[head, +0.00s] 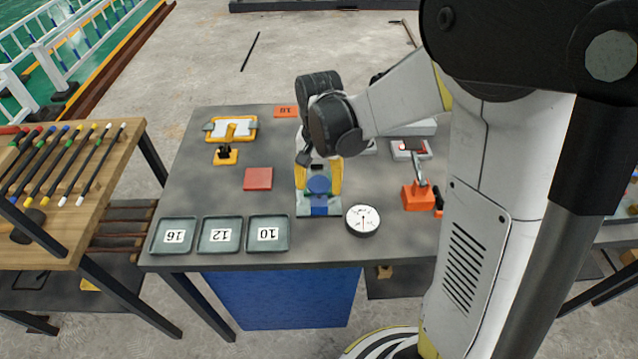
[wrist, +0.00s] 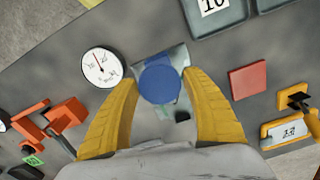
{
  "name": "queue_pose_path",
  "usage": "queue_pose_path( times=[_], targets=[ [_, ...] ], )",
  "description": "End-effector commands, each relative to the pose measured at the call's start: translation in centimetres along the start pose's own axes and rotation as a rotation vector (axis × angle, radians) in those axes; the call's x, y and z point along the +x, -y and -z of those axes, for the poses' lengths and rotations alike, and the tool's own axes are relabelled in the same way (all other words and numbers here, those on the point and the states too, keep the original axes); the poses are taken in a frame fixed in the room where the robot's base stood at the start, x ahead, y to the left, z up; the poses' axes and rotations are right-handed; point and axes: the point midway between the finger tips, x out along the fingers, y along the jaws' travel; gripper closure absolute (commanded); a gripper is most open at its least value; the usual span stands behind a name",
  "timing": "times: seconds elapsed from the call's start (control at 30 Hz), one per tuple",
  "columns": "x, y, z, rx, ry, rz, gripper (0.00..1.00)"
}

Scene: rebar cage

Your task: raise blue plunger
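The blue plunger (head: 319,185) shows as a round blue cap above a grey-green base plate (head: 303,211) with a blue part at its front. My gripper (head: 319,189) reaches down over it with two yellow fingers, one on each side of the cap. In the wrist view the plunger cap (wrist: 160,78) lies between the fingertips of my gripper (wrist: 162,79). The fingers are spread, with a narrow gap visible at the cap's sides; I see no clear contact. The plunger's shaft is hidden under the cap.
A round dial gauge (head: 363,220) stands close right of the base. Numbered trays (head: 220,251) line the front left edge. A red square (head: 258,179) lies left, and an orange clamp device (head: 418,195) stands right.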

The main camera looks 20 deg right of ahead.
Motion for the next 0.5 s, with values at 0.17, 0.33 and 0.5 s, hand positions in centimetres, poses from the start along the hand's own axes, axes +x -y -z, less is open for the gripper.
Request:
queue_pose_path(
  times=[0.17, 0.33, 0.5],
  targets=[
    [0.0, 0.0, 0.0, 0.000, 0.000, 0.000, 0.93],
    [-1.3, 0.0, 0.0, 0.000, 0.000, 0.000, 0.94],
    [-1.9, 0.0, 0.0, 0.000, 0.000, 0.000, 0.93]
  ],
)
